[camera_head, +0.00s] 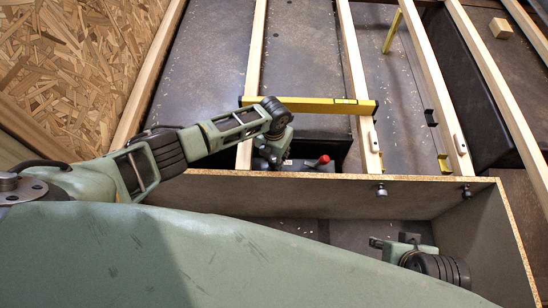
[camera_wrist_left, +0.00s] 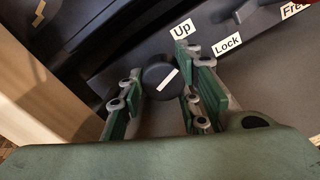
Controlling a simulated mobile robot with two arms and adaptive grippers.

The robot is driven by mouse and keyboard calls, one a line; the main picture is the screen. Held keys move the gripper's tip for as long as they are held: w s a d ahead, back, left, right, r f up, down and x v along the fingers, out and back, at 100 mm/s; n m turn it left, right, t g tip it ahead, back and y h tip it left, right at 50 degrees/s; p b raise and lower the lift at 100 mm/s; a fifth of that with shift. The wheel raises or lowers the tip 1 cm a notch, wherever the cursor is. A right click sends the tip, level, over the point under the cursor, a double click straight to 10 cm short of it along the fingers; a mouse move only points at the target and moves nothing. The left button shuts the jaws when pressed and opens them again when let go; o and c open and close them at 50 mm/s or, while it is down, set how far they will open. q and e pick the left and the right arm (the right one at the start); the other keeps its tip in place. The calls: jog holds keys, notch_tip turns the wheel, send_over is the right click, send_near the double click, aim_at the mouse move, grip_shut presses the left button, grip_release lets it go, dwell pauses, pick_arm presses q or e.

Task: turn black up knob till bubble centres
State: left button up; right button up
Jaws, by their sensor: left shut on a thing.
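The black Up knob (camera_wrist_left: 160,74), round with a white mark across its face, sits between the two fingers of my left gripper (camera_wrist_left: 158,98) in the left wrist view. That gripper is shut on it. In the head view my left gripper (camera_head: 272,152) reaches down behind the box wall, and the arm hides the knob. A yellow spirit level (camera_head: 315,106) lies across two wooden battens beyond it; its vial (camera_head: 345,101) is too small to show where the bubble is. My right gripper (camera_head: 378,242) is low over the box, and its fingers are too small to read.
A red knob (camera_head: 323,160) stands right of my left gripper. Labels read Up (camera_wrist_left: 182,29), Lock (camera_wrist_left: 227,44) and part of Free (camera_wrist_left: 297,9). The plywood box wall (camera_head: 300,190) runs in front. Another yellow bar (camera_head: 392,31) stands farther back.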

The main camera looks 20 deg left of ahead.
aim_at(272, 158)
pick_arm(q)
jog(key=shift+s+a+f, duration=0.1)
jog(key=shift+a, duration=0.3)
jog(key=o, duration=1.1)
jog(key=shift+c, duration=0.2)
jog(key=shift+d, duration=0.15)
jog(key=shift+r, duration=0.4)
notch_tip(272, 158, up, 11)
jog(key=shift+r, duration=0.2)
